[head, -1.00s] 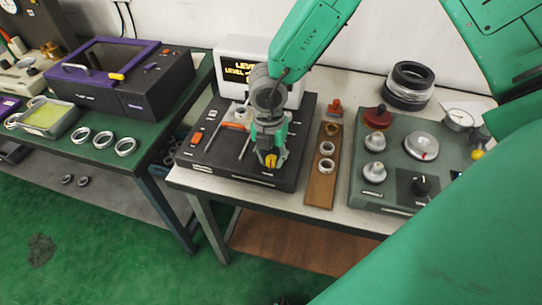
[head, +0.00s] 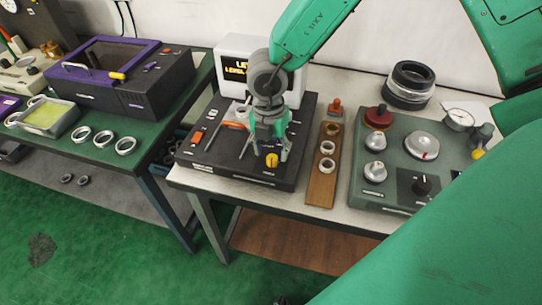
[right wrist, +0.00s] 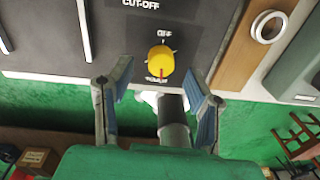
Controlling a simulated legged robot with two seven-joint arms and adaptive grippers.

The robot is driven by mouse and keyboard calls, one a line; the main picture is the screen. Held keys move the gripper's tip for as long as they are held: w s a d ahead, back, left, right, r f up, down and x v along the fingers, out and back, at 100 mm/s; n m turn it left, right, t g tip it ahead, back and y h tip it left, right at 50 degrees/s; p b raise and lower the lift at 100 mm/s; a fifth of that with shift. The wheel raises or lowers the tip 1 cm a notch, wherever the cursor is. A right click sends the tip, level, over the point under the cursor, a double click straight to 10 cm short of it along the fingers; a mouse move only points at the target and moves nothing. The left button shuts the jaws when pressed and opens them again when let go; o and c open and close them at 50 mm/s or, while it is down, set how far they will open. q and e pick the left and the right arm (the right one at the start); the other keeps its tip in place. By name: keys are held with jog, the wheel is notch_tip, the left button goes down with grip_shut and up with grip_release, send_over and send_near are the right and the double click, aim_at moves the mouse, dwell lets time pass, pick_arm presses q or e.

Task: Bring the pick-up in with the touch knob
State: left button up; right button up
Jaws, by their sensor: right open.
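The yellow touch knob (right wrist: 161,60) sits on the dark cut-off panel in the right wrist view. Its red mark points down at a partly hidden label, opposite OFF. In the head view the knob (head: 271,160) is at the front of the black unit (head: 205,170). My right gripper (head: 271,150) is open over the knob; in the right wrist view its fingers (right wrist: 158,85) are spread to either side, apart from it. A display (head: 236,68) behind the unit shows yellow text, partly hidden by my right arm. My left gripper is not in view. I cannot make out the pick-up clearly.
A wooden strip (head: 321,190) with rings lies right of the unit. A grey-green panel (head: 400,195) with knobs and a red-topped knob stands further right. A purple-lidded machine (head: 120,75) and several loose rings (head: 104,138) are on the left bench.

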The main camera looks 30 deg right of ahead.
aim_at(270, 157)
notch_tip(270, 157, up, 9)
dwell(0.3)
jog(key=shift+w+f, duration=0.1)
dwell(0.4)
